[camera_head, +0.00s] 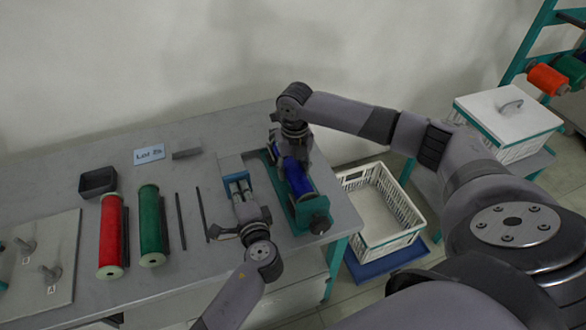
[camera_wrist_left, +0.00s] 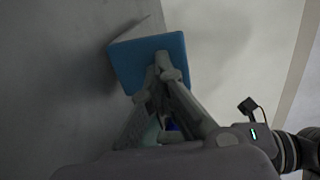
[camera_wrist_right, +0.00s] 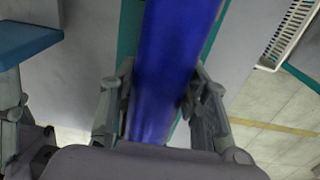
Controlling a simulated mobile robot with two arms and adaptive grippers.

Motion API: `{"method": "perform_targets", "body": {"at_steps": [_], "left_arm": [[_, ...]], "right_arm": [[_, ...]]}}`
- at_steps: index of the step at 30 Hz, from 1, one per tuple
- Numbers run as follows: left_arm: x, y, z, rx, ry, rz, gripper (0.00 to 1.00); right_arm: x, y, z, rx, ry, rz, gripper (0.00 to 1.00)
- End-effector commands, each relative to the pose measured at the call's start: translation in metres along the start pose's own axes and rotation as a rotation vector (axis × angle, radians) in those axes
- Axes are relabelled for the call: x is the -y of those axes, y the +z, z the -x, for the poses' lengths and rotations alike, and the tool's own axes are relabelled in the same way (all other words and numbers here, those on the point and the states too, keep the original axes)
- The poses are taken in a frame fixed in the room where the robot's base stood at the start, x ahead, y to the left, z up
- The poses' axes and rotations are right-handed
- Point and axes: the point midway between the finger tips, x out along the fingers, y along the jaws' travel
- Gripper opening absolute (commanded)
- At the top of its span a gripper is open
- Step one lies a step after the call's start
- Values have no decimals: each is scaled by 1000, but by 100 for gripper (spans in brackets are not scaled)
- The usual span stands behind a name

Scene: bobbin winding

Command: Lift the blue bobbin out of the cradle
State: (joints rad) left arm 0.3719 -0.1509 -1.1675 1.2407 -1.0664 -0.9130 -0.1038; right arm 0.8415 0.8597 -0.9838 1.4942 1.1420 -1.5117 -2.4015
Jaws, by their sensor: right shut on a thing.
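The blue bobbin (camera_head: 298,180) lies lengthwise in the teal cradle (camera_head: 313,208) at the table's right end. It also fills the middle of the right wrist view (camera_wrist_right: 162,70). My right gripper (camera_head: 292,150) comes down over the bobbin's far part and is shut on it, one finger on each side in the right wrist view (camera_wrist_right: 160,100). Whether the bobbin is clear of the cradle's supports cannot be told.
Red (camera_head: 111,232) and green (camera_head: 151,222) bobbins lie left of two dark rods (camera_head: 181,222). A black tray (camera_head: 97,182) and a "Lot B" card (camera_head: 149,154) are behind. A white basket (camera_head: 386,243) stands beyond the table's right edge. A lidded white box (camera_head: 505,115) is farther right.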

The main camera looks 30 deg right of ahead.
Motion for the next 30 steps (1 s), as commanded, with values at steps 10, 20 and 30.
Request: {"method": "perform_targets", "body": {"at_steps": [10, 20, 30], "left_arm": [[0, 1, 0, 1, 0, 0, 0], [0, 1, 0, 1, -1, 0, 0], [0, 1, 0, 1, -1, 0, 0]], "right_arm": [[0, 6, 1, 2, 1, 0, 1], [-1, 6, 19, 2, 1, 0, 1], [-1, 7, 40, 3, 1, 0, 1]]}}
